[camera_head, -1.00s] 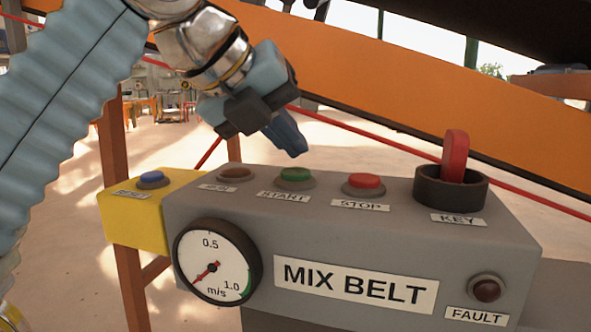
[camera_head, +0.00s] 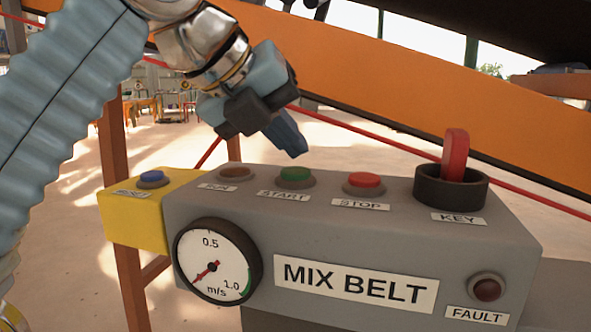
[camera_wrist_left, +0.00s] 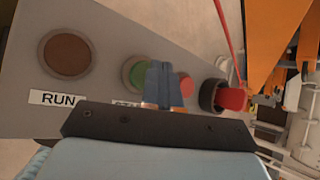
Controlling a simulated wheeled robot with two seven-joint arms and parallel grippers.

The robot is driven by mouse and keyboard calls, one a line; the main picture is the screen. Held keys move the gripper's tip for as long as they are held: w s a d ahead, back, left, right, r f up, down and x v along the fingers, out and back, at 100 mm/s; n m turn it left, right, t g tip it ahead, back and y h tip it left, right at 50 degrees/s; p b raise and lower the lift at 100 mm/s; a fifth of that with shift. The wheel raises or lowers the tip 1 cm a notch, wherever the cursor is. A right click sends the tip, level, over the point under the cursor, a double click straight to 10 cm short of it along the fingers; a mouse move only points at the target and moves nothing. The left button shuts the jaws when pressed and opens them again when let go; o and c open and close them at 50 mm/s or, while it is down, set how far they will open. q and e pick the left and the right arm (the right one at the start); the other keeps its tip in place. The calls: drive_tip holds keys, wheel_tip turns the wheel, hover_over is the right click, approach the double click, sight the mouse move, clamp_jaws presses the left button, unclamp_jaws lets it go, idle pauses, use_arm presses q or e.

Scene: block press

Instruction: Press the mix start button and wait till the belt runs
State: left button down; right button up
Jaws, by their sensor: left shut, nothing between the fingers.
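The grey control box (camera_head: 400,245) is labelled MIX BELT. On its top are the green START button (camera_head: 295,175), the red STOP button (camera_head: 364,181), a dull brown RUN lamp (camera_head: 236,171) and a red key (camera_head: 455,155) in a black collar. My left gripper (camera_head: 296,150) is shut and empty, its tip just above the START button with a small gap. In the left wrist view the fingers (camera_wrist_left: 163,85) partly cover the green button (camera_wrist_left: 135,73). The dial gauge (camera_head: 217,261) has its needle at the low end, lower left. My right gripper is not in view.
A yellow box (camera_head: 133,220) with a blue button (camera_head: 152,178) adjoins the left side of the grey box. A dark FAULT lamp (camera_head: 487,289) sits on the front at right. An orange beam (camera_head: 400,85) and a red cord (camera_head: 400,150) run behind.

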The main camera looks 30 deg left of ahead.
sight(288, 171)
use_arm(q)
drive_tip(key=shift+f, duration=0.35)
drive_tip(key=shift+f+b, duration=0.5)
drive_tip(key=shift+b, duration=0.1)
idle(0.5)
drive_tip(key=shift+r, duration=0.1)
drive_tip(key=shift+r+p, duration=0.8)
drive_tip(key=shift+p, duration=0.2)
wheel_tip(288, 171, up, 3)
drive_tip(key=p, duration=0.2)
drive_tip(key=shift+f+p, duration=0.15)
drive_tip(key=shift+p, duration=0.2)
drive_tip(key=shift+r+p, duration=0.7)
drive_tip(key=shift+r, duration=0.45)
